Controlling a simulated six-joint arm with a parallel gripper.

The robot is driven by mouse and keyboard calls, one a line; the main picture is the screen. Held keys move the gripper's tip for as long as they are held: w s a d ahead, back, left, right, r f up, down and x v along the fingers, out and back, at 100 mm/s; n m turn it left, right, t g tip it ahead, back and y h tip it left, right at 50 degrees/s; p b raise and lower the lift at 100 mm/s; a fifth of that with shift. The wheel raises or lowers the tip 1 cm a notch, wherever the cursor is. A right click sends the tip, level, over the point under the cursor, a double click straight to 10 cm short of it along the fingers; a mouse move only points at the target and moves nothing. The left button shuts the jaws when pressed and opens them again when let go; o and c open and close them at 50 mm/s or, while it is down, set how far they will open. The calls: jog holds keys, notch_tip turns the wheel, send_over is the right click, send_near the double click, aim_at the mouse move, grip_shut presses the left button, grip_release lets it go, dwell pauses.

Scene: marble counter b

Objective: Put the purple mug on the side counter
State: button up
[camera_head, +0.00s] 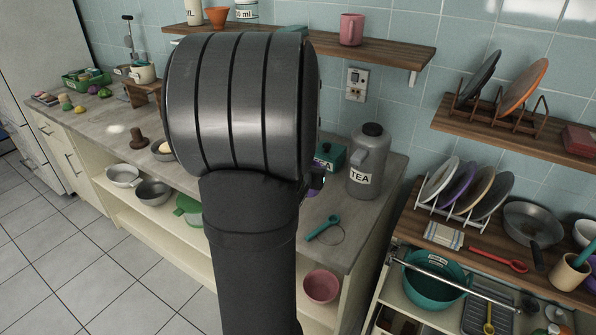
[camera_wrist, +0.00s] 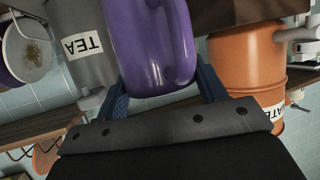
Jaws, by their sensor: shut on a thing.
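The purple mug (camera_wrist: 150,45) fills the top middle of the wrist view, glossy, between the two blue fingers of my gripper (camera_wrist: 163,88). My gripper is shut on it. In the head view my arm hides nearly all of the mug and gripper; only a small patch of purple shows at the arm's right edge. The long grey counter (camera_head: 386,180) runs along the tiled wall behind my arm. A lower wooden-topped counter (camera_head: 418,229) stands at the right. I cannot tell from the frames which one is the side counter.
A grey TEA canister (camera_head: 370,160) stands on the grey counter and also shows left of the mug in the wrist view (camera_wrist: 85,75). An orange canister (camera_wrist: 245,65) is on the mug's other side. A teal scoop (camera_head: 323,227), plate rack (camera_head: 455,210) and pan (camera_head: 533,222) take up counter space.

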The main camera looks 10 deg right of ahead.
jog(key=shift+s+d+r, duration=1.25)
jog(key=shift+s+d, duration=0.1)
jog(key=shift+d, duration=0.1)
jog(key=w+a+r, duration=1.3)
jog(key=w+a, duration=0.3)
jog(key=a, duration=0.2)
jog(key=s+a+f+m+g+h, duration=0.3)
jog(key=a+f+m+g+h, duration=0.4)
jog(key=a+f, duration=1.15)
jog(key=shift+m+y, duration=0.4)
jog(key=shift+y, duration=0.1)
jog(key=shift+d+r+x, duration=0.2)
jog(key=shift+r+x, duration=0.25)
jog(key=shift+x, duration=2.7)
jog(key=shift+d+r+x, duration=0.2)
jog(key=shift+r+x, duration=0.2)
jog(key=shift+x, duration=2.7)
jog(key=shift+d+r+x, duration=0.25)
jog(key=shift+r+x, duration=0.2)
jog(key=shift+x, duration=2.7)
jog(key=shift+s+f, duration=0.1)
jog(key=shift+f, duration=0.05)
